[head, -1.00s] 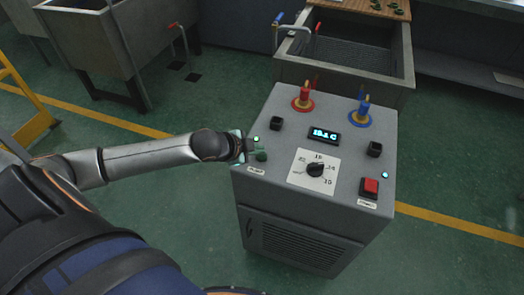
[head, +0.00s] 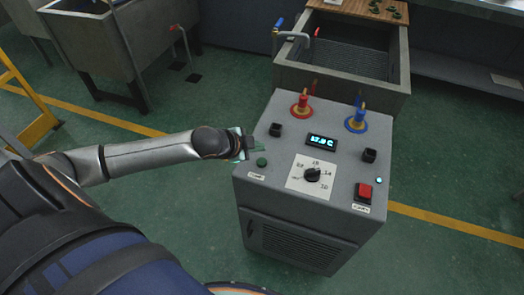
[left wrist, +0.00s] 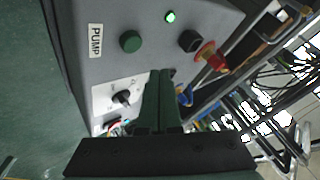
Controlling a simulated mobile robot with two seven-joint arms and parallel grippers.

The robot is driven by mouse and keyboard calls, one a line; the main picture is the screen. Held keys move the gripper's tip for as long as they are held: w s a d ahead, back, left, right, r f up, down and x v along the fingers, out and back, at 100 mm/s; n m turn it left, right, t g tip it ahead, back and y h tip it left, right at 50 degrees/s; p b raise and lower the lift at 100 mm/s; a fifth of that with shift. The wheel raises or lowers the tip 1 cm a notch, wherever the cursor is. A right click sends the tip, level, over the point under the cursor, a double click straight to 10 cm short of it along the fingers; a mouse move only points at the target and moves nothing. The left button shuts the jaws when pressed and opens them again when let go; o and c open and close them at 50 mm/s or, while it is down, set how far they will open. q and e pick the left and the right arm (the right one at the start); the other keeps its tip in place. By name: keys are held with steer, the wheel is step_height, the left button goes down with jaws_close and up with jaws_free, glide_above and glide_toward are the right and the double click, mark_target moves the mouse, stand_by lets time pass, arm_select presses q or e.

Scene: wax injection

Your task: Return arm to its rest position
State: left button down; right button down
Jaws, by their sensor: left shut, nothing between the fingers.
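My left arm (head: 150,155) reaches in from the left in the head view. Its gripper (head: 250,148) is beside the left edge of the grey machine's top, close to the round green button (head: 262,162) but not seen touching it. In the left wrist view the two dark fingers (left wrist: 160,82) are together and empty. The same view shows the green button (left wrist: 130,41) by a PUMP label and a lit green lamp (left wrist: 170,16). The machine's display (head: 322,142) glows. A black dial (head: 313,174) and a red button (head: 365,191) are there too. My right gripper is not shown.
The machine (head: 300,215) stands by itself on the green floor. Red (head: 302,106) and blue (head: 356,122) fittings rise from its top. A sink (head: 345,65) stands behind it, another (head: 85,40) at the back left. A yellow frame (head: 25,110) is at far left.

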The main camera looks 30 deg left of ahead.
arm_select(q)
steer(key=shift+r+p, duration=0.65)
steer(key=shift+r, duration=0.25)
steer(key=s+d+f+n, duration=0.4)
steer(key=s+d+f, duration=0.2)
steer(key=s, duration=0.3)
steer(key=s+d+f+n, duration=0.4)
steer(key=s+d+f, duration=0.2)
steer(key=s+d, duration=0.1)
steer(key=shift+s+d+n+h, duration=0.15)
steer(key=shift+s+n+h, duration=0.2)
steer(key=shift+s, duration=0.5)
steer(key=shift+f, duration=0.1)
